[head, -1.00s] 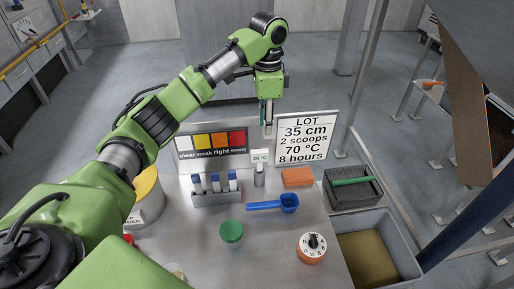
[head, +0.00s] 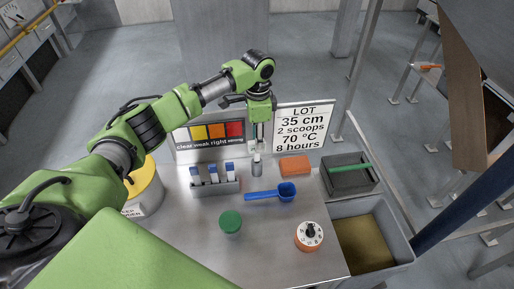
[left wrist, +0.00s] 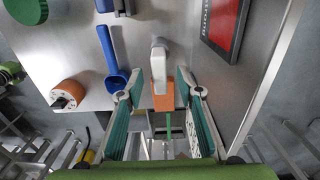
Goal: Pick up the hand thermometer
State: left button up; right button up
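The hand thermometer (head: 257,168) is a small grey upright device on the metal table, in front of the signs. In the head view its upper part is hidden by my left gripper (head: 258,145), which points down just above it. The left wrist view shows the thermometer (left wrist: 158,60) as a pale, slim shape between and slightly beyond the fingertips of my left gripper (left wrist: 160,87). The fingers are apart, with a gap on both sides, and hold nothing. My right gripper is in neither view.
A blue scoop (head: 287,191), orange block (head: 294,165) and tube rack (head: 215,187) stand close by. The colour chart (head: 181,140) and lot sign (head: 308,130) stand behind.

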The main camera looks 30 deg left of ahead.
aim_at(257, 158)
pick_arm(q)
jog(key=shift+s+f, duration=0.2)
jog(key=shift+f, duration=0.8)
jog(key=shift+w+f, duration=0.15)
jog(key=shift+f, duration=0.15)
grip_shut()
